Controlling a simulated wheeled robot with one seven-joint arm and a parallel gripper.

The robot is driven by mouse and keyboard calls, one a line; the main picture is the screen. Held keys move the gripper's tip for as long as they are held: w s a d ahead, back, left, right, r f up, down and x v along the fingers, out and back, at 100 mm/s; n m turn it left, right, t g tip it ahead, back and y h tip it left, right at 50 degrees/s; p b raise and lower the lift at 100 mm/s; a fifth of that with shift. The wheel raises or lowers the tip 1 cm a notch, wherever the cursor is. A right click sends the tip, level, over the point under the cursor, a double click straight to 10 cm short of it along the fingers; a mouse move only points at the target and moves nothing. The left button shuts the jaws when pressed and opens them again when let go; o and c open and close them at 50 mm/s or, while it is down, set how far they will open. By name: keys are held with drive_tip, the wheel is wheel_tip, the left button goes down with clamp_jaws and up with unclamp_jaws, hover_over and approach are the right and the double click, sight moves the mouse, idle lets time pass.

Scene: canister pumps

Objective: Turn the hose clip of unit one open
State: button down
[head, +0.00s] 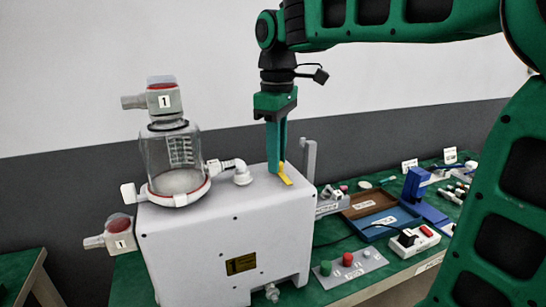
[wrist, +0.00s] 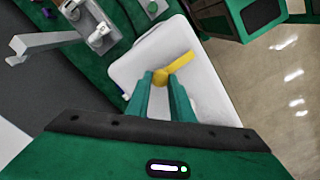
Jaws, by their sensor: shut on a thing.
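The yellow clip lever (head: 285,178) sits on top of the white pump box (head: 215,235), near its right back corner. In the wrist view the lever (wrist: 180,62) points from its round hub toward the upper right. My gripper (head: 277,168) reaches straight down onto the lever. In the wrist view the green fingers (wrist: 160,83) are shut on the hub end, one on each side. A clear jar (head: 172,158) stands on the left of the box. Grey fittings labelled 1 sit on its top (head: 162,98) and at lower left (head: 119,238). No hose shows at the lever.
A grey upright post (head: 309,160) stands close right of my gripper. The green bench (head: 405,190) beyond holds a brown tray (head: 362,202), a blue tray (head: 390,222), a button panel (head: 350,268) and a power strip (head: 414,241). The box top between jar and lever is mostly clear.

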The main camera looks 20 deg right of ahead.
drive_tip(key=shift+d, duration=0.1)
drive_tip(key=c, duration=1.6)
unclamp_jaws()
drive_tip(key=shift+o, duration=0.2)
drive_tip(key=shift+r, duration=0.1)
wheel_tip(320, 180, up, 11)
drive_tip(key=shift+w+f, duration=0.15)
drive_tip(key=shift+f, duration=0.05)
